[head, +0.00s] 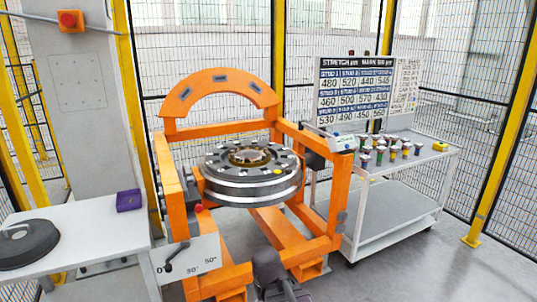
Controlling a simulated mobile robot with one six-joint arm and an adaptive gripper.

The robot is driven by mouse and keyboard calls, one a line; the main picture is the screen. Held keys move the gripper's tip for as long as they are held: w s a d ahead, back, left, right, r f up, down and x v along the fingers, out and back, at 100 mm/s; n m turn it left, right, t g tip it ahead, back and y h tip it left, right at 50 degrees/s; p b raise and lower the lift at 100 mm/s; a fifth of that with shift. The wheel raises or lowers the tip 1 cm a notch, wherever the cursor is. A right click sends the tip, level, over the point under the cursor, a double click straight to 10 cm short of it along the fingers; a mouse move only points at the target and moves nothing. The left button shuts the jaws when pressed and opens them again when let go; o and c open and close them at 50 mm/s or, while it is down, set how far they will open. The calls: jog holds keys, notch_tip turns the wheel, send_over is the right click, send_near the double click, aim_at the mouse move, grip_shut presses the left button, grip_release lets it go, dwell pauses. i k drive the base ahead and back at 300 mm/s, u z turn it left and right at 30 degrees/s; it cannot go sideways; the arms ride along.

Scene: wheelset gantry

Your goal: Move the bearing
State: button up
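A large round metal assembly (252,192), which looks like the bearing, lies flat in the orange gantry frame (163,165). Its top carries a ring of bolts or studs, a brass-coloured centre (249,156) and a small yellow spot near its front right edge. A dark part at the bottom centre, which seems to be my gripper (268,262), is in front of and below the assembly, apart from it. Its fingers cannot be made out, and I see nothing held in it.
A white cart (385,212) at right holds several coloured tools and a number board (358,98). A white table (95,215) at left bears a black disc (27,243) and a purple box (128,200). Mesh fencing with yellow posts (503,130) encloses the area. Grey floor is clear at right.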

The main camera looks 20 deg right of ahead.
aim_at(244, 157)
jog(key=z, duration=0.35)
jog(key=i, duration=0.95)
